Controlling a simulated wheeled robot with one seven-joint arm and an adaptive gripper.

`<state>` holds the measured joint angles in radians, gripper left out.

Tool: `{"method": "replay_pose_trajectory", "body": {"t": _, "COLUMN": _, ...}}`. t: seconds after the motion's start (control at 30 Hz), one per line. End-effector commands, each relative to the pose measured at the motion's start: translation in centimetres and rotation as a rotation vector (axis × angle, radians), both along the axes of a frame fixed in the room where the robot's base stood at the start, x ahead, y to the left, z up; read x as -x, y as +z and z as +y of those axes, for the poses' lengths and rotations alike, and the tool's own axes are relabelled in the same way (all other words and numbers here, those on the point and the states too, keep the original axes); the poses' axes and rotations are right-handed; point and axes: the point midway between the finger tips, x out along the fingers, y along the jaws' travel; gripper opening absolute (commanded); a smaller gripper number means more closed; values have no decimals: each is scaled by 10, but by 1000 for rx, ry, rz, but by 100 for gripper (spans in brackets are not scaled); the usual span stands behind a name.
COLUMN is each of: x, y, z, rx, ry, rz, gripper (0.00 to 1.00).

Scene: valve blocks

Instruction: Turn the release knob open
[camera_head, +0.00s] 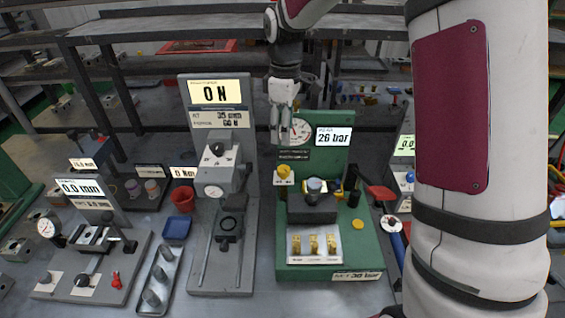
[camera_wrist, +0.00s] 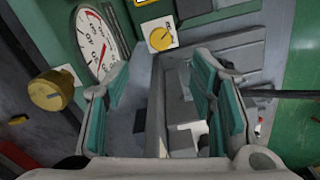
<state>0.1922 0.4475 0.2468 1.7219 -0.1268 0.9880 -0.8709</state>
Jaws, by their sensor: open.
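A green test stand (camera_head: 330,272) stands right of centre in the head view, with a round gauge (camera_head: 299,130) and a display (camera_head: 334,137) reading 26 bar. A yellow knob (camera_head: 283,171) is at the stand's left side, above a small white label. In the wrist view a yellow knob (camera_wrist: 160,38) on a white plate sits beside the gauge (camera_wrist: 103,42), and a larger yellow cylinder (camera_wrist: 50,90) is at the left. No readable label shows which is the release knob. My gripper (camera_head: 279,135) is open and empty, in front of the gauge; its teal-padded fingers (camera_wrist: 163,105) are apart.
A tray of brass parts (camera_head: 314,246) lies on the green base. A red-handled part (camera_head: 381,193) and my arm are at the right.

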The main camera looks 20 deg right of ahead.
Motion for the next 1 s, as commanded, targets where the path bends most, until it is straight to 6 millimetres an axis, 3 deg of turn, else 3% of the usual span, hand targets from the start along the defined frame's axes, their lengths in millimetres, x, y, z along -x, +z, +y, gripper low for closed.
{"method": "replay_pose_trajectory", "body": {"t": 0.6, "x": 2, "y": -109, "z": 0, "rx": 0, "ry": -1, "rz": 4, "gripper": 51}}
{"method": "replay_pose_trajectory", "body": {"t": 0.8, "x": 1, "y": -125, "z": 0, "rx": 0, "ry": -2, "rz": 1, "gripper": 51}}
{"method": "replay_pose_trajectory", "body": {"t": 1.0, "x": 1, "y": -128, "z": 0, "rx": 1, "ry": -2, "rz": -1, "gripper": 51}}
